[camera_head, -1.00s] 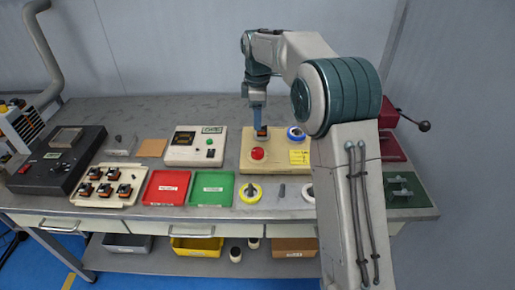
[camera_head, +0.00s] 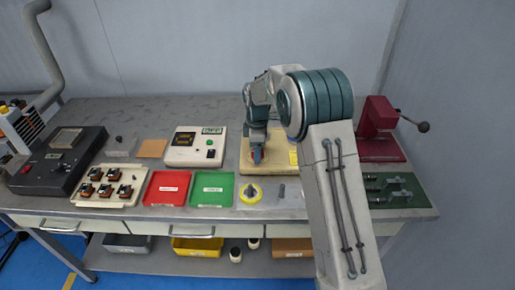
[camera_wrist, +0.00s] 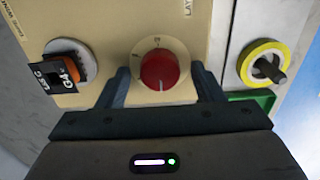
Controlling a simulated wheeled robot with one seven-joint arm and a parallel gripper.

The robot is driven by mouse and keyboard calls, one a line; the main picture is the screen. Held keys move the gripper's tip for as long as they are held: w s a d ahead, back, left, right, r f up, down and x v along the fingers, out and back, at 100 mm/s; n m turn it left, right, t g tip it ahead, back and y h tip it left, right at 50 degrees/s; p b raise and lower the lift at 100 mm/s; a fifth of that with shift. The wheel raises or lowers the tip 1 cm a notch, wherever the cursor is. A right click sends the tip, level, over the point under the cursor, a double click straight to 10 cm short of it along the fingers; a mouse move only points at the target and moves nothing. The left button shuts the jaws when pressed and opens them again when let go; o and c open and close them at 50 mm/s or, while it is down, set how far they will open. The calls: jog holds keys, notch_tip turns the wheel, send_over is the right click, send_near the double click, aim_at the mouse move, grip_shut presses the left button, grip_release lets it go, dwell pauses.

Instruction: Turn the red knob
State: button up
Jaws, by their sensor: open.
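The red knob (camera_wrist: 160,69) stands on a dial plate on the beige winder panel, with a pale pointer mark toward the bottom of the wrist view. My gripper (camera_wrist: 162,75) is open, with one dark finger on each side of the knob; I cannot tell whether they touch it. In the head view my gripper (camera_head: 257,154) is over the front of the beige coil winder (camera_head: 247,164), and the knob is mostly hidden behind it.
A dark coil piece (camera_wrist: 63,73) sits on a round holder left of the knob in the wrist view. A yellow-rimmed spool (camera_wrist: 263,64) is on the right. Red (camera_head: 166,188) and green (camera_head: 212,190) trays lie left of the winder in the head view.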

jog(key=c, duration=1)
